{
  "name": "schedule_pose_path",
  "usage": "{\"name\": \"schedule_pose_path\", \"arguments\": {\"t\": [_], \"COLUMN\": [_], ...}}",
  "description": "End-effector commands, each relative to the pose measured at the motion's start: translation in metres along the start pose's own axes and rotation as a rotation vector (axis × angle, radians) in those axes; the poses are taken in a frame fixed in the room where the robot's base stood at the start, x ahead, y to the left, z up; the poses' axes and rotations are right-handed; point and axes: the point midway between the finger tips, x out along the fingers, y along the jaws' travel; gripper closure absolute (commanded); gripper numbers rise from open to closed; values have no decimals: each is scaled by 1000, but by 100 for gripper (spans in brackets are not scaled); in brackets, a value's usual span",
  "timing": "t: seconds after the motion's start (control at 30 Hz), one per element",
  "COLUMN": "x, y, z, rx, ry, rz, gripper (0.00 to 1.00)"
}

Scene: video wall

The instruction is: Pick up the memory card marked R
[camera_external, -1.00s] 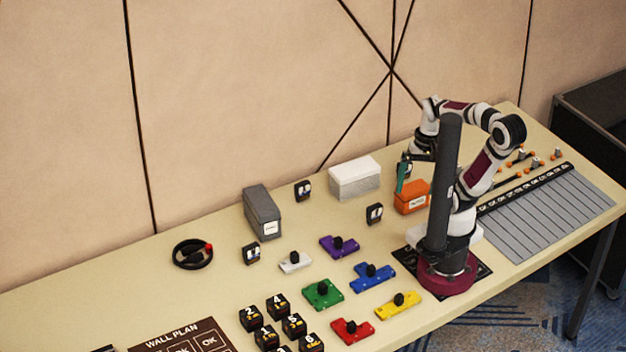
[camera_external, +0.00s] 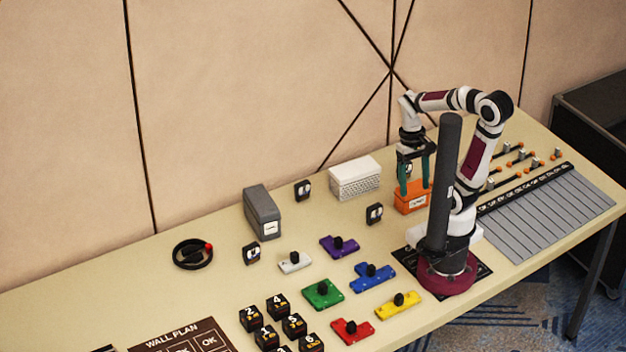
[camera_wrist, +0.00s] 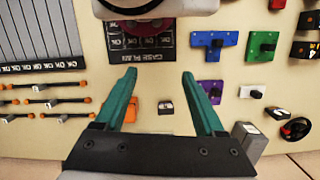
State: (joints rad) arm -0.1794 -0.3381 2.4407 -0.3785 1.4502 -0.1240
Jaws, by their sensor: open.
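Three small black cards with pale labels stand on the table: one near the white box (camera_external: 303,190), one left of the orange box (camera_external: 374,213), and one in front of the grey box (camera_external: 251,252). Their letters are too small to read, so I cannot tell which is R. My gripper (camera_external: 414,188) is open and empty, with teal fingers, above the orange box area. In the wrist view my gripper (camera_wrist: 160,74) has its fingers spread, with one card (camera_wrist: 165,107) showing between them, farther below. Another card (camera_wrist: 277,113) lies to the right; the third is not visible there.
An orange box (camera_external: 410,199), white box (camera_external: 355,180) and grey box (camera_external: 262,212) stand near the cards. Coloured knobbed pieces, such as the purple one (camera_external: 339,246), lie in front. A black ring (camera_external: 193,254) lies left. Some bare table separates the cards.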

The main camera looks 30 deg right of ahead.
Motion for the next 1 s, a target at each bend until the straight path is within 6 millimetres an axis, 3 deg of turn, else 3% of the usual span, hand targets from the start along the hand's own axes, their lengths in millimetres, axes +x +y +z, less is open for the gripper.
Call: {"name": "schedule_pose_path", "arguments": {"t": [0.17, 0.3, 0.4, 0.5, 0.63, 0.83, 1.0], "x": [20, 57, 84, 100, 109, 126, 135], "y": [-44, -111, -150, -171, -165, -119, -97], "z": [-51, -78, -80, -78, -87, -120, -136], "rx": [-812, -1341, -1571, -1683, -1717, -1714, -1713], "ry": [-258, -422, -498, -537, -553, -555, -551], "rz": [523, 956, 1198, 1337, 1384, 1378, 1377], "gripper": [29, 29, 29, 29, 29, 29, 29]}}
